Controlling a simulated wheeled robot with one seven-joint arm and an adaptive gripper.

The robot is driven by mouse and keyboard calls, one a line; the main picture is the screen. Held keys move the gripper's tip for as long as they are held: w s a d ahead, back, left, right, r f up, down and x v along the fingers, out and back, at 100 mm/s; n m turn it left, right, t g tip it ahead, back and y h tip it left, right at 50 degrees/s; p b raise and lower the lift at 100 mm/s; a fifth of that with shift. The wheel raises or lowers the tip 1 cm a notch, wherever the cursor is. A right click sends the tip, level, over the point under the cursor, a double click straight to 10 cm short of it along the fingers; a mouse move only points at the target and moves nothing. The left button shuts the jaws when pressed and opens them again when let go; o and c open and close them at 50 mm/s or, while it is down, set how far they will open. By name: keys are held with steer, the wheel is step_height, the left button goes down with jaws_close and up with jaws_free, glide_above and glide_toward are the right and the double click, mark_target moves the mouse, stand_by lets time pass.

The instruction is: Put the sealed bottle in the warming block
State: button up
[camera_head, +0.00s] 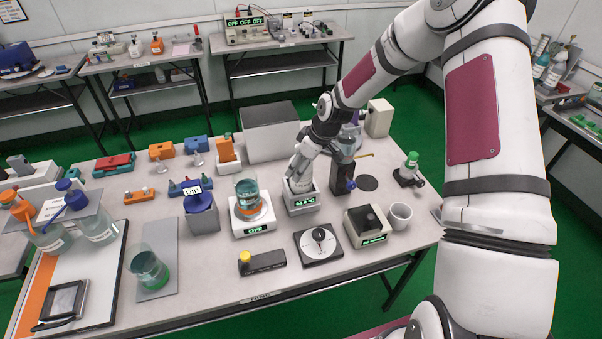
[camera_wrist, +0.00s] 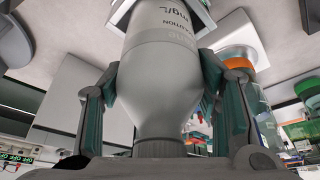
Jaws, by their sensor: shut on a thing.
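My gripper (camera_head: 302,160) points down and is shut on the sealed bottle, which shows grey-white with printed lettering in the wrist view (camera_wrist: 160,85). One finger lies along each side of the bottle's rounded shoulder. The bottle's lower end is inside the opening of the warming block (camera_head: 301,204), a small light-grey block with a green temperature display. The block's pale rim shows at the top of the wrist view (camera_wrist: 203,14). I cannot tell whether the bottle rests on the block's floor.
A scale with a beaker (camera_head: 248,202) stands close left of the block. A dark device (camera_head: 349,185) stands close right. A round dial plate (camera_head: 318,247) and a dark-topped box (camera_head: 367,224) are in front. A large grey box (camera_head: 273,137) is behind.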

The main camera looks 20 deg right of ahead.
steer(key=shift+f, duration=1.5)
steer(key=shift+f, duration=0.15)
steer(key=o, duration=1.6)
